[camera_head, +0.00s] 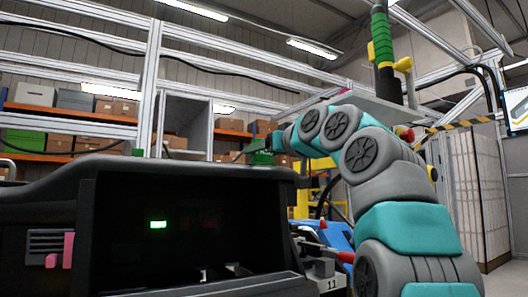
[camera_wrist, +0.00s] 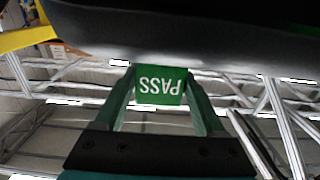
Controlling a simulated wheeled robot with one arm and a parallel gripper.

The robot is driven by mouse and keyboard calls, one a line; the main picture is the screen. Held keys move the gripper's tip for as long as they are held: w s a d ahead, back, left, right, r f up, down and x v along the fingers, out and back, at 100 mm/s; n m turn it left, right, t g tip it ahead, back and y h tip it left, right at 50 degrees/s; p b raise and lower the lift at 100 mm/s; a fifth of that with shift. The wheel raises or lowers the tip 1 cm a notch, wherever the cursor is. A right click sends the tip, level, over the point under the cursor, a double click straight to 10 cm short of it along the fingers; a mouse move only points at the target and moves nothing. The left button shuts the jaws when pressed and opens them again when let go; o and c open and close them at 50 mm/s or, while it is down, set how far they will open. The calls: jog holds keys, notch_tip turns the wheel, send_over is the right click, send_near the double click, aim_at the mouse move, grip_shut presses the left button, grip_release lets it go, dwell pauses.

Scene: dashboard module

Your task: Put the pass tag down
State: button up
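The pass tag (camera_wrist: 161,87) is a small green plate with white "PASS" lettering, upside down in the wrist view. My gripper (camera_wrist: 161,76) has a finger against each side of it and is shut on it. The dark dashboard module (camera_wrist: 190,35) fills the top of the wrist view, close beyond the fingertips. In the head view the dashboard (camera_head: 75,185) spans the lower left, and my gripper (camera_head: 255,150) is at its far upper right edge. The tag is small and hard to make out there, and I cannot tell whether it touches the dashboard.
A small green piece (camera_head: 138,152) stands on the dashboard's top edge. A lit green display (camera_head: 158,225) is on its dark front. Aluminium frame posts (camera_head: 150,85) and shelves with boxes (camera_head: 70,120) stand behind.

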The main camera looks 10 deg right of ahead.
jog(key=o, duration=0.4)
jog(key=shift+c, duration=0.2)
jog(key=shift+r, duration=0.2)
jog(key=b+v, duration=0.2)
jog(key=v, duration=1)
